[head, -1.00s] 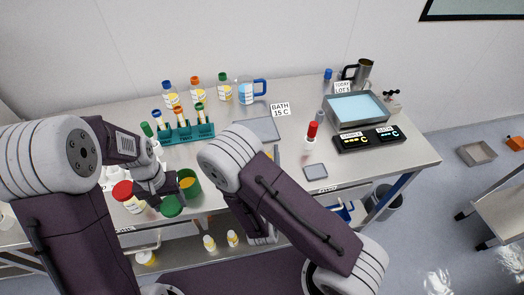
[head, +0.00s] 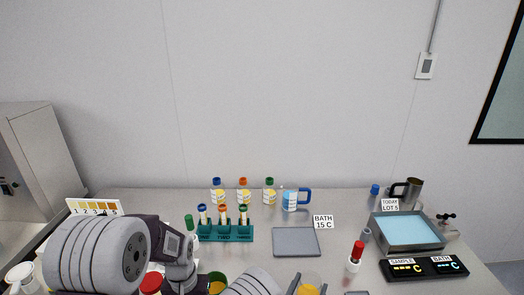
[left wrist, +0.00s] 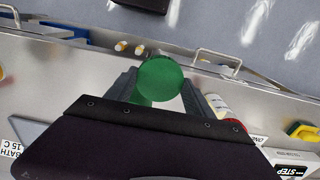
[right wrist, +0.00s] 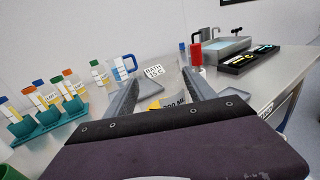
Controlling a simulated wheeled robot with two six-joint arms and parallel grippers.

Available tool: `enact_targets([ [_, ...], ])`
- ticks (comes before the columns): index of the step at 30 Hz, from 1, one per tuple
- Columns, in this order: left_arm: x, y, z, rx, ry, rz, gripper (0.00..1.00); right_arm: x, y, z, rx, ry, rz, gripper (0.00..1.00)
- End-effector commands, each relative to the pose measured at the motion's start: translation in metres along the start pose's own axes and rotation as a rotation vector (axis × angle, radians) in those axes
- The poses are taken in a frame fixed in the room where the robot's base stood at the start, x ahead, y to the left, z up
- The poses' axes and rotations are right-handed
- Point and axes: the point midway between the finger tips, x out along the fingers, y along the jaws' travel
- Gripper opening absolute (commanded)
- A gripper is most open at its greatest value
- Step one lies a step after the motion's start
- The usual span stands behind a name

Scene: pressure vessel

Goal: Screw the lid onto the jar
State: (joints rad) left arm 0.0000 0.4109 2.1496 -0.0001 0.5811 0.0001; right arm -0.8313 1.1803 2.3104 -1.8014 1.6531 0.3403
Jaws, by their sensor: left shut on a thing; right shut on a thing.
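In the left wrist view a round green lid (left wrist: 160,80) sits between the fingers of my left gripper (left wrist: 158,92), which is shut on it. I cannot tell for sure which one is the jar. The left fingertips are out of the head view.
A teal tube rack (head: 226,233), several capped bottles (head: 243,193), a blue-handled jug (head: 290,201) and a grey pad (head: 296,242) stand behind. A red-capped tube (head: 356,257), a water bath (head: 407,232) and a black display (head: 425,268) are at the right.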

Motion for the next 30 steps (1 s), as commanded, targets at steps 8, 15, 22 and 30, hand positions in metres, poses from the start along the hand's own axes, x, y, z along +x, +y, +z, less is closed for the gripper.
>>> enact_targets([
  [8, 0.0, 0.0, 0.0, 0.0, 0.0, 0.0, 0.24, -0.013, -0.057, -0.028, 0.002, 0.001, -0.369, 0.0],
  [15, 0.0, 0.0, 0.0, 0.0, 0.0, 0.0, 0.24, -0.017, -0.065, -0.032, 0.0, -0.001, -0.408, 0.0],
  [22, 0.0, 0.0, 0.0, 0.0, 0.0, 0.0, 0.24, -0.018, -0.059, -0.031, 0.001, -0.001, -0.396, 0.0],
  [30, 0.0, 0.0, 0.0, 0.0, 0.0, 0.0, 0.24, -0.035, -0.016, -0.026, 0.002, -0.001, -0.299, 0.0],
])
